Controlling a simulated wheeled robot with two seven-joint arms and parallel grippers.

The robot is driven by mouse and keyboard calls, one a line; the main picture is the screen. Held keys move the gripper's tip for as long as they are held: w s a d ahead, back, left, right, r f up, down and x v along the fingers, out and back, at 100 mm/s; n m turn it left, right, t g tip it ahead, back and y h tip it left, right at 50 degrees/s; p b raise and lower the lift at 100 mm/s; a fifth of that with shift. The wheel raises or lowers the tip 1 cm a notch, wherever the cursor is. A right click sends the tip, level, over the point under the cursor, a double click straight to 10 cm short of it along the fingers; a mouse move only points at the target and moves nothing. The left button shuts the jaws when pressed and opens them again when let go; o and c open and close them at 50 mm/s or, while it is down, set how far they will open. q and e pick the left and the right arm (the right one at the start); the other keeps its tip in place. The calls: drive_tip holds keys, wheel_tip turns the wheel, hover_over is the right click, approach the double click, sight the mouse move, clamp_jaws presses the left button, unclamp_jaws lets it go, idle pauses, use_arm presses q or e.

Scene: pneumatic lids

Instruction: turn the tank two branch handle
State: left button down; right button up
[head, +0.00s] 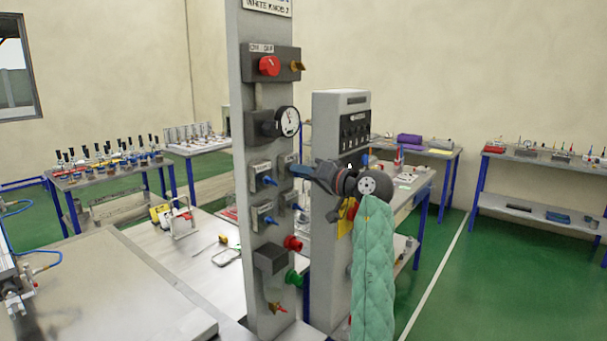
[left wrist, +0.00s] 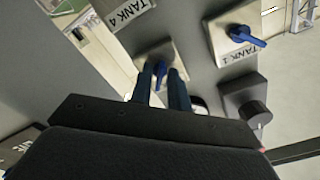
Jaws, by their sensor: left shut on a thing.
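The grey panel (head: 247,120) carries small plates with blue handles. My left gripper (head: 297,171) reaches the upper right plate, its dark fingers pointing left. In the left wrist view, its two blue-black fingers (left wrist: 167,82) are shut on a blue handle, the tank two branch handle (left wrist: 160,68). The handle is mostly hidden between them, and its own label is hidden. The neighbouring tank 1 handle (left wrist: 243,37) and the tank 4 label (left wrist: 130,10) show beside it. My right gripper is in neither view.
A round gauge (head: 288,121) and a red knob (head: 269,66) sit above the handles. Red (head: 293,243) and green (head: 293,278) fittings stick out below. A second grey column (head: 326,240) stands close behind my gripper. A bench (head: 110,275) lies to the left.

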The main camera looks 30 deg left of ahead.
use_arm(q)
drive_tip(key=shift+r+m, duration=0.15)
drive_tip(key=shift+m, duration=0.35)
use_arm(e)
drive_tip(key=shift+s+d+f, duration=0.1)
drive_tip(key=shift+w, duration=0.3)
use_arm(q)
drive_tip(key=c, duration=1.6)
unclamp_jaws()
drive_tip(key=shift+w, duration=0.1)
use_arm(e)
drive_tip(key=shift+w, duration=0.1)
